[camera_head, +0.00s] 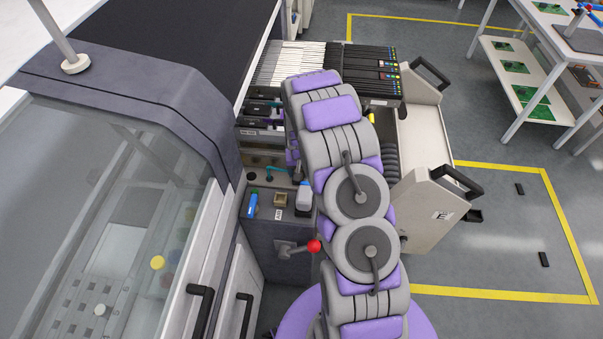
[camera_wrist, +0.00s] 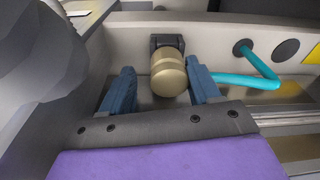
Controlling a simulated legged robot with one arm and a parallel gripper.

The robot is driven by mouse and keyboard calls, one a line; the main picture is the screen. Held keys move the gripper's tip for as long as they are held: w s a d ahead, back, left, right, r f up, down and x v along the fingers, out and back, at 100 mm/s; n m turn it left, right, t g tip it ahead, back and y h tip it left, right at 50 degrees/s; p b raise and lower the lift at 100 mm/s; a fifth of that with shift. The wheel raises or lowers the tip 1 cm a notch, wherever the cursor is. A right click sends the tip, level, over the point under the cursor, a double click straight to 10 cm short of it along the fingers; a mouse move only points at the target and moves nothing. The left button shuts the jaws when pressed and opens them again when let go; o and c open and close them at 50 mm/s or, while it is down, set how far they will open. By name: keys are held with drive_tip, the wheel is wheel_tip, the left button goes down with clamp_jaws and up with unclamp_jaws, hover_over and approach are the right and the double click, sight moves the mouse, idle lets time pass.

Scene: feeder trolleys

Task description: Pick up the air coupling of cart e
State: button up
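A brass cylindrical air coupling (camera_wrist: 169,76) sits in a black holder (camera_wrist: 166,43) on the light wall in the wrist view. My gripper (camera_wrist: 160,66) is open, with one blue finger on each side of the coupling. In the head view, cart e (camera_head: 434,215) carries an "E" label and stands at the machine's side.
Cart e holds a row of feeders (camera_head: 325,70). A dark machine panel (camera_head: 275,215) with a red-knobbed lever (camera_head: 314,246) and a blue item (camera_head: 252,205) stands left of my arm. Yellow-marked floor (camera_head: 510,230) to the right is mostly free.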

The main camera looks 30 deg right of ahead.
drive_tip(key=shift+a+r, duration=0.15)
drive_tip(key=shift+a, duration=0.9)
drive_tip(key=shift+c, duration=1.4)
drive_tip(key=shift+a, duration=0.1)
drive_tip(key=shift+c, duration=0.8)
drive_tip(key=shift+d, duration=0.8)
drive_tip(key=c, duration=0.5)
clamp_jaws()
drive_tip(key=shift+a, duration=0.3)
drive_tip(key=shift+w+d+r, duration=0.1)
drive_tip(key=shift+d+r, duration=0.1)
drive_tip(key=shift+r, duration=0.2)
wheel_tip(320, 180, up, 9)
drive_tip(key=shift+a+r+p, duration=0.15)
drive_tip(key=shift+r+p, duration=0.05)
drive_tip(key=shift+p, duration=1.05)
wheel_tip(320, 180, up, 3)
drive_tip(key=shift+f+p, duration=0.15)
drive_tip(key=shift+p, duration=0.4)
